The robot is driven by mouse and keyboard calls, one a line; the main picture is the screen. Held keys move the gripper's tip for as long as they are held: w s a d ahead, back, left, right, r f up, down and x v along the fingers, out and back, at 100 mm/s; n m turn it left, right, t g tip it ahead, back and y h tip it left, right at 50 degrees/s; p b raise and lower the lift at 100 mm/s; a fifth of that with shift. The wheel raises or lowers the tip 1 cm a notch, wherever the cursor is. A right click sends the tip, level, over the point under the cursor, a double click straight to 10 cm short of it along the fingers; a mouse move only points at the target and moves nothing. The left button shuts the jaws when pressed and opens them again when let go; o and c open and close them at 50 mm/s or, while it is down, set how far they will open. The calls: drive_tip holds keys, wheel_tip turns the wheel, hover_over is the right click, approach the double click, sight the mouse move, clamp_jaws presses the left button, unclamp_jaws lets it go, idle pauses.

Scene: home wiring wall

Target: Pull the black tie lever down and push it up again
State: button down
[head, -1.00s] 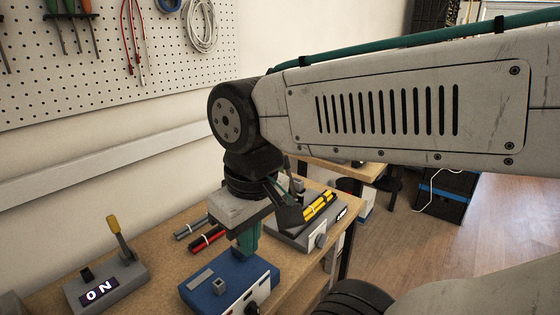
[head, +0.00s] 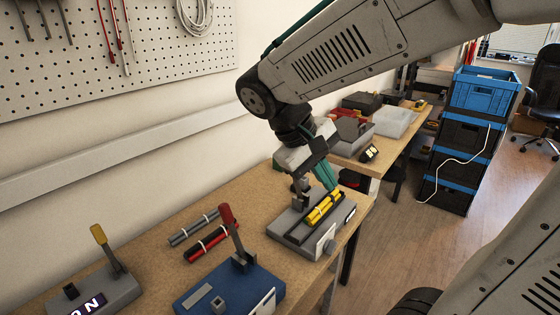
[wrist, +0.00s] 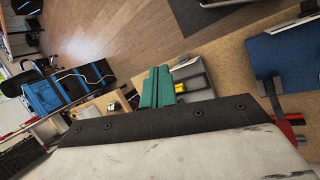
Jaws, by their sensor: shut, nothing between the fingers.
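The grey tie device (head: 285,224) sits on the workbench near its right end, with a yellow cable bundle (head: 325,205) on top. A dark upright part (head: 301,192) on it, perhaps the black lever, is partly hidden by my wrist; I cannot tell its exact position. My gripper (head: 327,178), with teal fingers, is shut and empty, just above and behind the yellow bundle. I cannot tell whether it touches anything.
A blue box (head: 228,290) with an upright red-handled lever (head: 230,225) stands left of the grey device. Farther left is a grey box (head: 115,290) with a yellow-handled lever (head: 102,240). Red cables (head: 205,246) and grey cables (head: 193,228) lie behind. Blue-black crates (head: 465,140) stand beyond the bench.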

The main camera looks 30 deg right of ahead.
drive_tip(key=w+d+f+n+h, duration=0.15)
drive_tip(key=w+h, duration=0.35)
drive_tip(key=w, duration=0.6)
drive_tip(key=w+a+f+n+t+h, duration=0.2)
drive_tip(key=w+a+f+t+h, duration=0.15)
drive_tip(key=w+f, duration=0.45)
drive_tip(key=w+a+f+n+t+h, duration=0.2)
drive_tip(key=w+a+f+h, duration=0.25)
drive_tip(key=w, duration=0.75)
drive_tip(key=s+d+r, duration=0.2)
drive_tip(key=d, duration=0.9)
drive_tip(key=shift+s, duration=0.25)
drive_tip(key=shift+s+d+r+m, duration=0.1)
drive_tip(key=shift+r+m, duration=0.05)
drive_tip(key=shift+m, duration=0.1)
